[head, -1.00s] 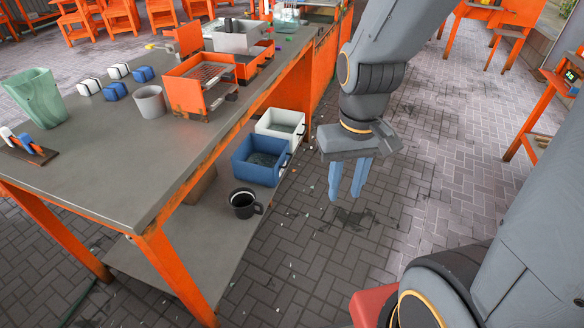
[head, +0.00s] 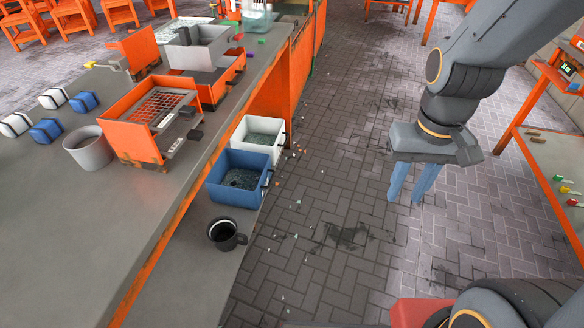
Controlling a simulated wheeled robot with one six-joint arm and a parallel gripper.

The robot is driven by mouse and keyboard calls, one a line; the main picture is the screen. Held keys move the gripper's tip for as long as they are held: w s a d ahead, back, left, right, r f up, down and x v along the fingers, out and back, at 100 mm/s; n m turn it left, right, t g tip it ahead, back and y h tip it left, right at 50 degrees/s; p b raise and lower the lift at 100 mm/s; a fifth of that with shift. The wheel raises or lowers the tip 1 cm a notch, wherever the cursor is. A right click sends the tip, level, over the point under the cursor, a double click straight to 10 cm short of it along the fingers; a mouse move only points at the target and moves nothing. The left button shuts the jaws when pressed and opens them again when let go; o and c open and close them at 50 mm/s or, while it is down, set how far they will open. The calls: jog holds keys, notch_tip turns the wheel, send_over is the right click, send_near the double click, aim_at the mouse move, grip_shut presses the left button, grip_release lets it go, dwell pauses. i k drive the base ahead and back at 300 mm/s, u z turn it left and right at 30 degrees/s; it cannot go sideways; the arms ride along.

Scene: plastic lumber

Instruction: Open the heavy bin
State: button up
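Two bins stand on the lower shelf under the bench. The blue bin (head: 227,193) is nearer, and the white bin (head: 244,142) is just behind it. Both have open tops with dark greyish bits inside, and each has a dark handle on its right side. I cannot tell which one is the heavy bin. My gripper (head: 405,199) hangs over the paved floor to the right of the bins, well apart from them. Its two blue fingers point down with a gap between them, and nothing is between them.
The bench top (head: 62,222) holds an orange machine (head: 132,142), a grey bucket (head: 89,153) and several small blocks. Another orange-legged table (head: 560,165) is at right.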

aim_at(240, 166)
jog(key=u, duration=0.25)
jog(key=i, duration=1)
jog(key=u, duration=0.65)
